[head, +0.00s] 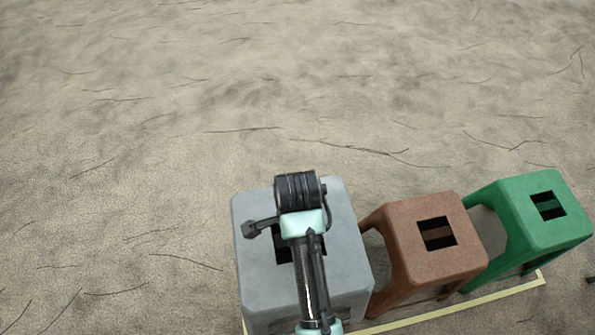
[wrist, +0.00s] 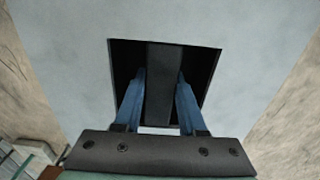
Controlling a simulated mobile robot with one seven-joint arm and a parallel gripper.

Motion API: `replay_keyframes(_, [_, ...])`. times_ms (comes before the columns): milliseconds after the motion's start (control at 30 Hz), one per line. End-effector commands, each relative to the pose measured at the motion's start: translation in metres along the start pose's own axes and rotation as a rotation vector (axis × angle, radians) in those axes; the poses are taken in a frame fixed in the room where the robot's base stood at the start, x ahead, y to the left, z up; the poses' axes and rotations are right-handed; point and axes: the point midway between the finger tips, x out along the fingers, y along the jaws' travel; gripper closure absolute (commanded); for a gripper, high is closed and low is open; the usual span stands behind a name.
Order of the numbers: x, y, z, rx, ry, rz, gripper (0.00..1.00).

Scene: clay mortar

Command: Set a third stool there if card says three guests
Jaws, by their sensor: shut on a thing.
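A grey stool (head: 350,235) stands upright at the left end of a row, with a brown stool (head: 400,235) and a green stool (head: 520,205) to its right. Each seat has a square hole crossed by a bar. My gripper (wrist: 160,88) reaches into the grey seat's hole, its blue fingers on either side of the dark bar, shut on it. The grey seat (wrist: 70,60) fills most of the wrist view. My arm covers part of the grey stool in the head view. I cannot tell whether its feet touch the floor. No card is in view.
A pale yellow strip (head: 445,313) runs along the floor in front of the stools and turns at the right end. The sandy floor (head: 200,110) behind and left of the stools is clear. Pale blocks (wrist: 25,158) show at the wrist view's lower left.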

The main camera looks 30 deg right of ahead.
Motion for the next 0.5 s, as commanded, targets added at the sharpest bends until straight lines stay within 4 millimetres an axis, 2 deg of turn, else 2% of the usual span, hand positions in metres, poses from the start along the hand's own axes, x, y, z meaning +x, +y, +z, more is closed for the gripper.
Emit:
replay_keyframes(267, [-0.003, -0.002, 0.0, 0.0, 0.001, -0.005, 1.0])
replay_keyframes(500, [-0.024, -0.002, 0.0, 0.0, 0.001, -0.005, 1.0])
